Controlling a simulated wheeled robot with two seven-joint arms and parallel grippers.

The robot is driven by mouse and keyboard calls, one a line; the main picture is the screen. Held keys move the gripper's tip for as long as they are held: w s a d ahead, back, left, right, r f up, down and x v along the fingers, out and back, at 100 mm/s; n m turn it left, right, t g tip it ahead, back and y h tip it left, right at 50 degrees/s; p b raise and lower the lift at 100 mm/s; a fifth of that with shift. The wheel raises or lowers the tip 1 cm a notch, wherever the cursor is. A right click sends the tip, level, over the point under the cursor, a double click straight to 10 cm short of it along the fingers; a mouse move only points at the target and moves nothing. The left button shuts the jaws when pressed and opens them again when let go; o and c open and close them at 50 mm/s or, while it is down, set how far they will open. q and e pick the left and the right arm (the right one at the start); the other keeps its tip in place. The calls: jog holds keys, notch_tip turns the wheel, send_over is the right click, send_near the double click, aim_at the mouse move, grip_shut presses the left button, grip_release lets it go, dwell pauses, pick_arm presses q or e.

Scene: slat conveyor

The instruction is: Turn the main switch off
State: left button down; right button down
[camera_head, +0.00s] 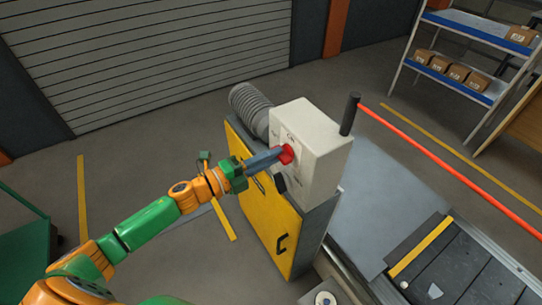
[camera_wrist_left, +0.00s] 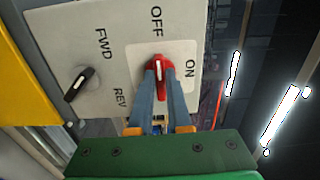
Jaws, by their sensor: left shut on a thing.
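The main switch is a red rotary knob (camera_head: 288,154) on the front face of the light grey control box (camera_head: 320,142). In the left wrist view the knob (camera_wrist_left: 158,66) sits on a white plate, with OFF printed above it and ON to its right. Its grip stands about upright in that picture and appears to point towards OFF. My left gripper (camera_wrist_left: 160,80) is shut on the knob, with one finger on each side of the grip. In the head view my left gripper (camera_head: 279,154) reaches the box from the left.
A black selector (camera_wrist_left: 75,84) marked FWD and REV is beside the main switch. A yellow cabinet (camera_head: 262,205) stands below the box. A dark post (camera_head: 350,114) with a red beam is behind it. The slat conveyor (camera_head: 455,270) is at the lower right.

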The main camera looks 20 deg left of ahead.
pick_arm(q)
jog(key=c, duration=0.9)
grip_release()
jog(key=shift+o, duration=0.2)
jog(key=b+v, duration=0.1)
jog(key=v, duration=0.6)
jog(key=shift+b, duration=0.3)
jog(key=shift+a, duration=0.15)
